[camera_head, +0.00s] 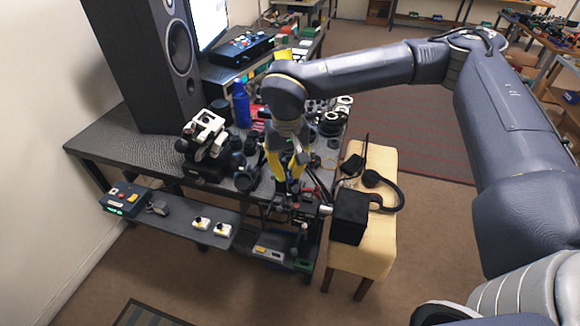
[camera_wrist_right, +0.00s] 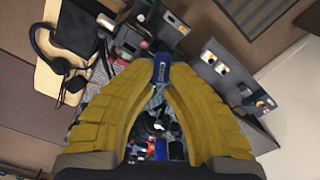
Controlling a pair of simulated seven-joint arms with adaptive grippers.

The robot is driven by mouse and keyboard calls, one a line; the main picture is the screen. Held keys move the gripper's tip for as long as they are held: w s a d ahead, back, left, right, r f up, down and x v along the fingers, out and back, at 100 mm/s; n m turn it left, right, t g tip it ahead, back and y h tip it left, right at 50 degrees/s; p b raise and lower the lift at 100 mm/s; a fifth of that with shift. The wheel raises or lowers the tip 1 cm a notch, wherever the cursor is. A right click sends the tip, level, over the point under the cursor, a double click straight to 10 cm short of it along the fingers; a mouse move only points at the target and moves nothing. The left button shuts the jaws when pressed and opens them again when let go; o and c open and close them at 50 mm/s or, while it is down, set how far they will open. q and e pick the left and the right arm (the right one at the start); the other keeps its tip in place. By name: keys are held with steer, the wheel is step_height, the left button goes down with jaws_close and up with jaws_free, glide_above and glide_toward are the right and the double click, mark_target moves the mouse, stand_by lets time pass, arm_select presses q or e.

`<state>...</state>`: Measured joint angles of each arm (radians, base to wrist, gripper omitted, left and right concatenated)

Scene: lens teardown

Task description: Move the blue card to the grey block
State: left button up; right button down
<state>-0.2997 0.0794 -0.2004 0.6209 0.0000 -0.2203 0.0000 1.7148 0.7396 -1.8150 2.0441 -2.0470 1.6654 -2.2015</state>
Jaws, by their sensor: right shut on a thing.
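The blue card (camera_wrist_right: 162,70) is held between the yellow fingertips of my right gripper (camera_wrist_right: 161,73) in the right wrist view. Some pale marking shows on its face. In the head view my right gripper (camera_head: 288,184) points down over the front right edge of the dark table, and the card is too small to make out there. The fingers are shut on the card and hide part of it. I cannot tell with certainty which thing is the grey block among the crowded parts. My left gripper is not in view.
The dark table (camera_head: 120,133) holds a tall speaker (camera_head: 150,60), a blue bottle (camera_head: 241,104), a black-and-white microscope-like device (camera_head: 205,135) and several lens parts. A light stool (camera_head: 365,255) at right bears a black box (camera_head: 350,215) and headphones (camera_head: 388,188). A lower shelf (camera_head: 180,212) sits in front.

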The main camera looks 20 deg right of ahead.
step_height(320, 180, down, 8)
steer(key=w+a+m, duration=0.2)
steer(key=w+m, duration=0.1)
steer(key=m, duration=2.1)
glide_above(279, 254)
step_height(279, 254, down, 26)
steer(key=shift+s+a+f, duration=0.1)
steer(key=shift+s+f, duration=0.1)
steer(key=shift+f, duration=1.3)
steer(key=shift+s+f, duration=0.2)
steer(key=shift+f, duration=1.3)
steer(key=shift+f, duration=1.7)
steer(key=c, duration=1.3)
jaws_free()
steer(key=shift+c, duration=0.2)
